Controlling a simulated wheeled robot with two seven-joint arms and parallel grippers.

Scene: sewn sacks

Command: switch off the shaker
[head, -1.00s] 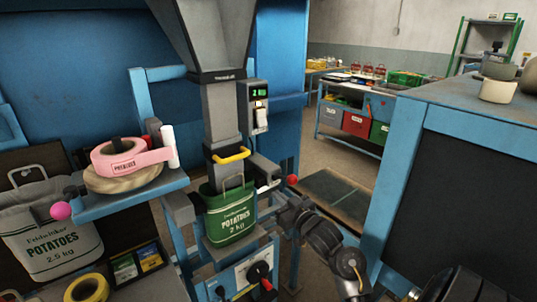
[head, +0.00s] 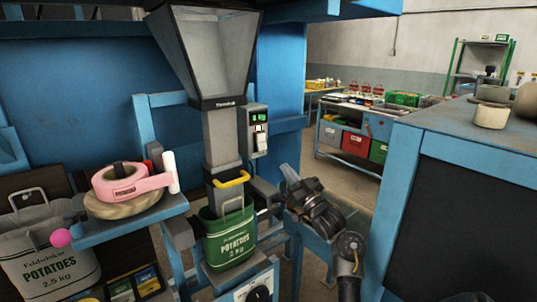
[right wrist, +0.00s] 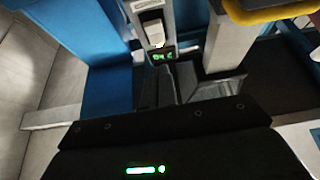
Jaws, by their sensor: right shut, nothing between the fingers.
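A grey control box (head: 257,130) with a green-lit display and a pale rocker switch (head: 264,143) is fixed beside the hopper chute (head: 221,135). It also shows in the right wrist view (right wrist: 155,25), with the switch (right wrist: 152,30) beyond the fingertips. My right gripper (head: 289,174) is shut and empty, below and to the right of the box, apart from it in the head view. Its dark fingers (right wrist: 178,82) point towards the box in the wrist view. I cannot read the switch's position. My left gripper is out of view.
A green potato sack (head: 228,243) hangs under the chute beneath a yellow handle (head: 232,180). A shelf at left holds a pink tape roll (head: 131,184). A blue bench (head: 466,148) stands at right. A dark knob (head: 258,294) shows low down.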

